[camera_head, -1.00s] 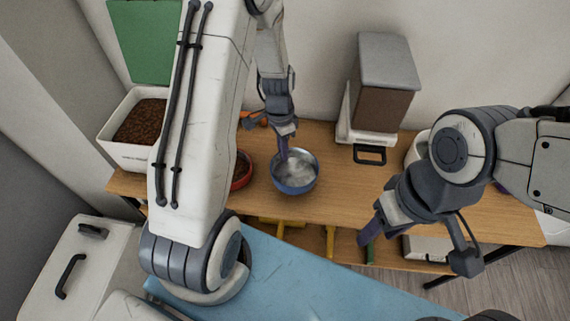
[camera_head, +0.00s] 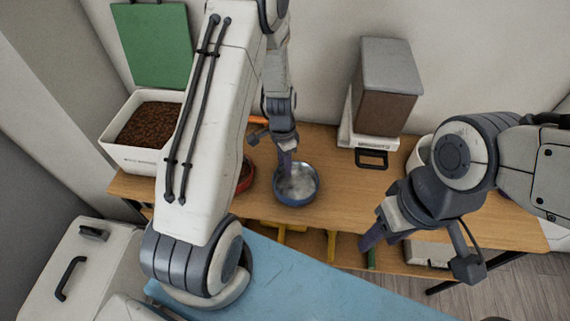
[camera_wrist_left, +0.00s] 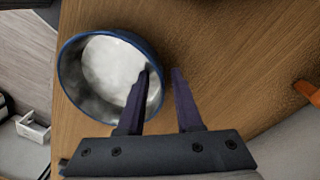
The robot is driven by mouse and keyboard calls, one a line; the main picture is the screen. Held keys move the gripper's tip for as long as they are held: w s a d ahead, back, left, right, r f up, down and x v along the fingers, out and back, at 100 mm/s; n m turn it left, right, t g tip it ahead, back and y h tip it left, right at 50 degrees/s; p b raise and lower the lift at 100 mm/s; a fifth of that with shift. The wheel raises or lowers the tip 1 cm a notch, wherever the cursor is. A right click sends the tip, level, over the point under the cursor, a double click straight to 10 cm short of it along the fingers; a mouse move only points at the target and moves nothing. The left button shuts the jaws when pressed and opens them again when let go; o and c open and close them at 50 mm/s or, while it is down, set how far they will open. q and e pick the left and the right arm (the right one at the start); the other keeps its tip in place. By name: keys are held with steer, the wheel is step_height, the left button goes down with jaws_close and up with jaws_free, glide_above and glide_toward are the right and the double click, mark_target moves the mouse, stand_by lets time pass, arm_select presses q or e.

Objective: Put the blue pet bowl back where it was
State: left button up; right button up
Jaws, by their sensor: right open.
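The blue pet bowl (camera_head: 297,199), blue outside and shiny metal inside, stands upright on the wooden table near its front edge. My left gripper (camera_head: 286,168) points down at its back left rim. In the left wrist view, the bowl (camera_wrist_left: 68,75) has one finger inside it and the other outside. The left fingers (camera_wrist_left: 161,72) stand apart with the rim between them, and a gap shows beside the rim. My right gripper (camera_head: 373,238) is open and empty in front of the table's front edge, to the right of the bowl.
A red bowl (camera_head: 246,175) stands just left of the blue bowl, partly behind my left arm. A white bin of brown kibble (camera_head: 140,158) is at the left. A food dispenser (camera_head: 385,85) stands at the back, with a white bowl (camera_head: 420,152) to its right. Table between is clear.

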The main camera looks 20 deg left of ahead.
arm_select(q)
steer(key=shift+r, duration=0.1)
steer(key=shift+r, duration=0.25)
step_height(320, 180, up, 11)
steer(key=s+d+r, duration=0.7)
steer(key=d+r, duration=0.1)
steer(key=d, duration=0.4)
steer(key=s+d+r, duration=0.2)
steer(key=s, duration=0.5)
steer(key=s+d+r+p, duration=0.1)
steer(key=s+d+r, duration=0.1)
steer(key=s, duration=0.5)
steer(key=shift+s+d+r+t, duration=0.2)
steer(key=shift+s+d+t, duration=0.1)
steer(key=shift+d, duration=0.25)
